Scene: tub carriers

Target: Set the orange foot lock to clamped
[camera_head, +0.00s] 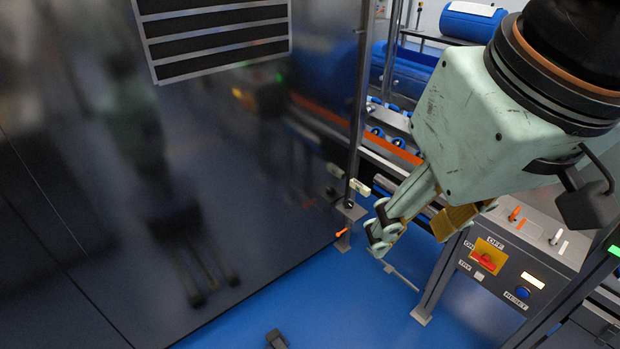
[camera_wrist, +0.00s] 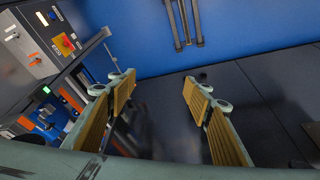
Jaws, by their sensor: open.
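The orange foot lock (camera_head: 342,232) is a small orange lever low on the foot of the dark upright post, close to the blue floor in the head view. It sticks out slightly tilted; I cannot tell which setting it is in. My gripper (camera_head: 416,230) is open and empty, to the right of the lever and apart from it in the picture. In the wrist view my gripper (camera_wrist: 157,98) shows two spread fingers with yellow ribbed pads and nothing between them. I cannot make out the foot lock in the wrist view.
A dark glossy panel (camera_head: 200,200) fills the left. A control box with a red switch (camera_head: 483,261) and a blue button (camera_head: 522,292) stands right of my gripper. A pale lever (camera_head: 360,187) sits on the post. Blue floor (camera_head: 300,290) is largely open below.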

